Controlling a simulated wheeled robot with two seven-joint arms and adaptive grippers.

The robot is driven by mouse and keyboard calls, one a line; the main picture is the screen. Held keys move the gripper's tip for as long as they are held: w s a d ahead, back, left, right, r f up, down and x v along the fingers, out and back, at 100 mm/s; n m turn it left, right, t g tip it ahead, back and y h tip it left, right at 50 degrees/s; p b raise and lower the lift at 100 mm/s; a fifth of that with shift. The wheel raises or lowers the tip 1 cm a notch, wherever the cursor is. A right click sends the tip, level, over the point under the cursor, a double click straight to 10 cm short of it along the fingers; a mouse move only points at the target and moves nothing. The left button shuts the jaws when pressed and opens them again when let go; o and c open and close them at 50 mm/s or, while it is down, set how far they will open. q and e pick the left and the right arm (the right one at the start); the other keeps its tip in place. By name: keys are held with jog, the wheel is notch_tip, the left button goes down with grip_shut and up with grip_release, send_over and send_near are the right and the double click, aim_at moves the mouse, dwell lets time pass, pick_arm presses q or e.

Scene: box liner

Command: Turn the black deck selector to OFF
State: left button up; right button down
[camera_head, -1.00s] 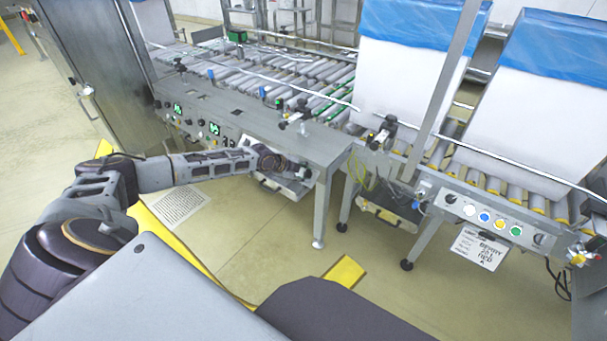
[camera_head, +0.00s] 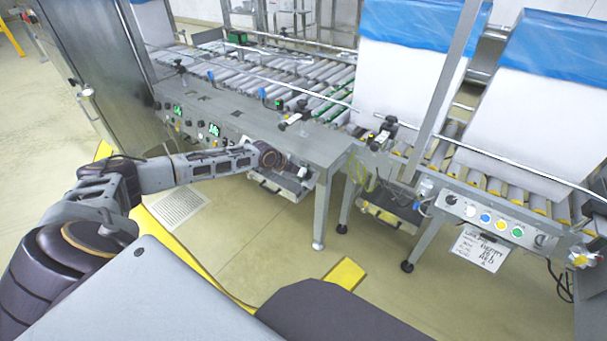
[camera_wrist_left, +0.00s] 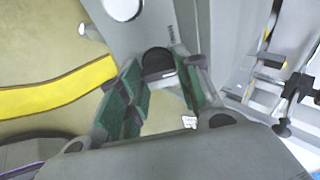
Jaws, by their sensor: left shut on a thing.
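The black deck selector (camera_wrist_left: 156,60) is a round dark knob on a grey panel in the left wrist view, with small dark lettering beside it. My left gripper (camera_wrist_left: 158,75) has its green-padded fingers on either side of the knob and is shut on it. The knob's pointer and its setting cannot be made out. In the head view my left arm reaches in from the left, and my left gripper (camera_head: 297,172) is at the small panel under the front edge of the grey table, where my wrist partly hides the knob. My right gripper is not in view.
A roller conveyor (camera_head: 300,75) runs behind the grey table. White boxes with blue liners (camera_head: 420,20) stand at the right. Another button panel (camera_head: 487,217) with a hanging card (camera_head: 480,249) is at the right front.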

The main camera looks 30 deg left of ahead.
pick_arm(q)
jog(key=shift+f, duration=0.1)
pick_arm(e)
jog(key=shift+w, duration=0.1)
pick_arm(q)
jog(key=o, duration=0.7)
jog(key=shift+o, duration=0.2)
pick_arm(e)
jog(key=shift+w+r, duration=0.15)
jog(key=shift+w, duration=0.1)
pick_arm(q)
jog(key=v, duration=1.2)
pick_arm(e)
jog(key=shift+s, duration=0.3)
pick_arm(q)
jog(key=shift+a, duration=0.1)
